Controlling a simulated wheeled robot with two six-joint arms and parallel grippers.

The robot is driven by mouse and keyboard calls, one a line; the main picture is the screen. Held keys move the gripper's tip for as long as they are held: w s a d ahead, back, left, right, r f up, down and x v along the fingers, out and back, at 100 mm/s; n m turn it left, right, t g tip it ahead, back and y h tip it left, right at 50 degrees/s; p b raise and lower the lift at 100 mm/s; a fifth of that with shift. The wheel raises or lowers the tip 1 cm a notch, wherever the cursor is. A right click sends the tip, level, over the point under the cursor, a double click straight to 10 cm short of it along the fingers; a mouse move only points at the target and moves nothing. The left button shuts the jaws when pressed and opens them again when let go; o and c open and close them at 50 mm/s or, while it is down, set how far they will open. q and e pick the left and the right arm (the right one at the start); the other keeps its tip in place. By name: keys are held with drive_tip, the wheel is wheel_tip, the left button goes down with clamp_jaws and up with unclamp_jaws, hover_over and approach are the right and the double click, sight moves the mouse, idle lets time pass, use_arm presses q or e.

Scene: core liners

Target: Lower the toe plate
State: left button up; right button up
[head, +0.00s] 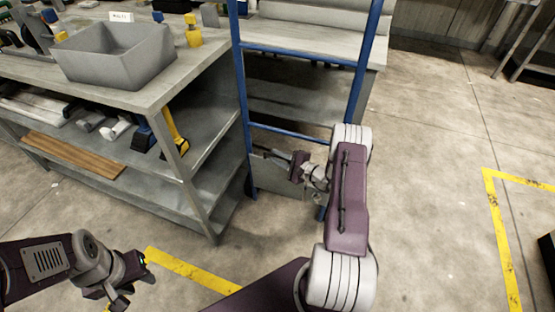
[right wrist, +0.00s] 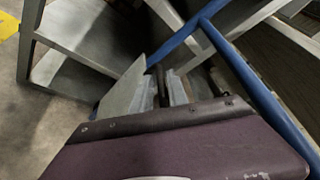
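A blue-framed hand truck (head: 242,90) stands upright beside the workbench. Its grey toe plate (head: 270,178) shows low between the two blue rails and looks folded up against the frame. In the right wrist view a flat grey plate (right wrist: 122,98) stands tilted beside the blue rails. My right gripper (head: 296,163) is at the toe plate's upper part, in front of it. My own wrist hides much of the fingers, and whether they touch the plate is unclear. My left gripper (head: 116,299) is low at the left, away from the hand truck, with its fingers partly cut off.
A metal workbench (head: 205,62) with lower shelves stands close to the left of the hand truck, with a grey bin (head: 112,58) on top. Another bench is behind.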

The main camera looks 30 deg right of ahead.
clamp_jaws()
idle(1.4)
